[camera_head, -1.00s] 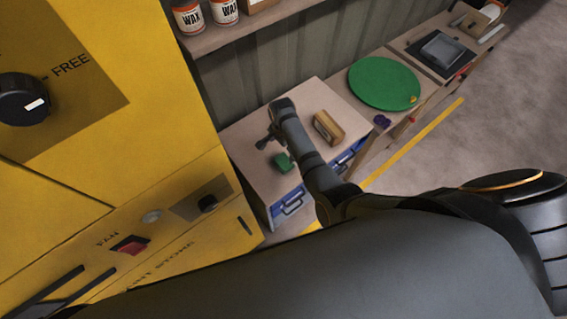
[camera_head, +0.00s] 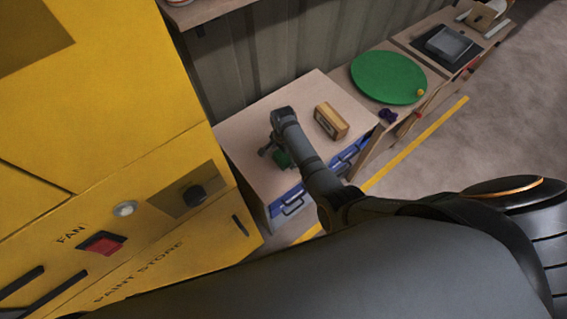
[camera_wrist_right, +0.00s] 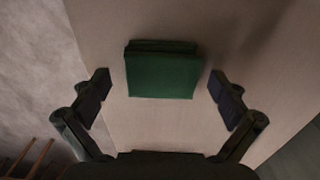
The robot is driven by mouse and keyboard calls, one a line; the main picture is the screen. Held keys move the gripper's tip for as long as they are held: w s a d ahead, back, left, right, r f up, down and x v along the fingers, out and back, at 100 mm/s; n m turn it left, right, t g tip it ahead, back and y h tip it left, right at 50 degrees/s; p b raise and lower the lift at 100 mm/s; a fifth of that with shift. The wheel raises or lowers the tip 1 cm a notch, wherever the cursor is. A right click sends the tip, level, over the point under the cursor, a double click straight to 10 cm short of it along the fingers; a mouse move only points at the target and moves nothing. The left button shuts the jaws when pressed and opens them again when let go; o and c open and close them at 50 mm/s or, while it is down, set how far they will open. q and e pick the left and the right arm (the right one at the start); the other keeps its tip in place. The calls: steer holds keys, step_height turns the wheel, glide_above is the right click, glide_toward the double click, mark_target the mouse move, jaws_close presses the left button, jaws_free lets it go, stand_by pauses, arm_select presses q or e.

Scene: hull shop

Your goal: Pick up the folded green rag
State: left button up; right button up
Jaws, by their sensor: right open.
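The folded green rag (camera_wrist_right: 163,72) lies on the wooden top of a low cabinet (camera_head: 247,133). In the head view the rag (camera_head: 282,159) is small and partly hidden by my right arm and gripper. My right gripper (camera_head: 268,149) is over the cabinet top, right by the rag. In the right wrist view my right gripper (camera_wrist_right: 160,90) is open and empty, its two fingers wide apart. The rag sits between and slightly beyond the fingertips, with a gap on both sides. My left gripper is not seen.
A wooden block-like object (camera_head: 331,121) stands on the same cabinet top. A green disc (camera_head: 388,77) lies on the bench beyond. A yellow paint store cabinet (camera_head: 110,170) rises close on the left. Blue drawers (camera_head: 292,203) face the floor side.

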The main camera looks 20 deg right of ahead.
steer(key=shift+f, duration=0.3)
steer(key=c, duration=1.2)
steer(key=shift+r, duration=0.1)
steer(key=shift+c, duration=0.2)
